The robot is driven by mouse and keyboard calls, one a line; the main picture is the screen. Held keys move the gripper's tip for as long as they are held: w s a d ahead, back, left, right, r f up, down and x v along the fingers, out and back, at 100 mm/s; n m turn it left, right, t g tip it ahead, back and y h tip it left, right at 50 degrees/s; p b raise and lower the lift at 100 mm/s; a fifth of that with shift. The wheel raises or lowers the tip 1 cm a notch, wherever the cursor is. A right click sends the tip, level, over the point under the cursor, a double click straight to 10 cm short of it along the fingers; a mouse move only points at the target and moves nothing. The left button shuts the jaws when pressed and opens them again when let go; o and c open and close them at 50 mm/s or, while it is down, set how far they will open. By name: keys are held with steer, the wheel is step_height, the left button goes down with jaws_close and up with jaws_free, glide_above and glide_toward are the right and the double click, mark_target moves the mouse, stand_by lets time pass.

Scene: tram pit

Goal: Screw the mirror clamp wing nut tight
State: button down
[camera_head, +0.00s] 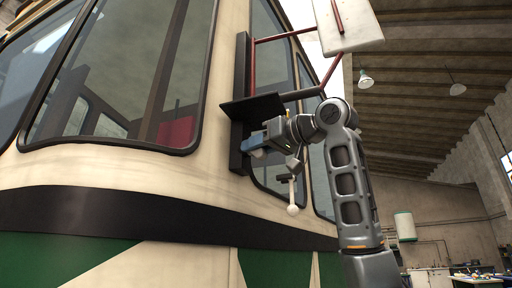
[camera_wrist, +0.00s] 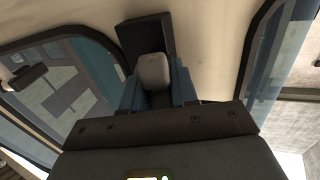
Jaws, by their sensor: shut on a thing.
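My gripper (camera_head: 255,143) has blue fingers and is at the dark mirror bracket (camera_head: 241,70) on the tram's side, just under its flat black plate (camera_head: 252,107). In the wrist view my gripper (camera_wrist: 156,88) is shut with a grey, rounded piece (camera_wrist: 153,71) between the blue fingers; it appears to be the wing nut. Its wings and thread cannot be made out, and in the head view the fingers hide it. The mirror (camera_head: 346,27), a pale panel on dark red rods (camera_head: 270,38), stands above my arm.
The cream tram body (camera_head: 130,172) with its windows (camera_head: 120,70) lies close on the left. A thin rod with a white knob (camera_head: 293,210) hangs below my gripper. A workbench (camera_head: 465,275) stands far off at lower right. Open hall space lies to the right.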

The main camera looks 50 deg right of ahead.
steer(key=c, duration=1)
jaws_free()
steer(key=shift+o, duration=0.2)
steer(key=s+b, duration=0.2)
steer(key=s, duration=0.5)
steer(key=shift+s+d, duration=0.15)
steer(key=shift+s, duration=0.25)
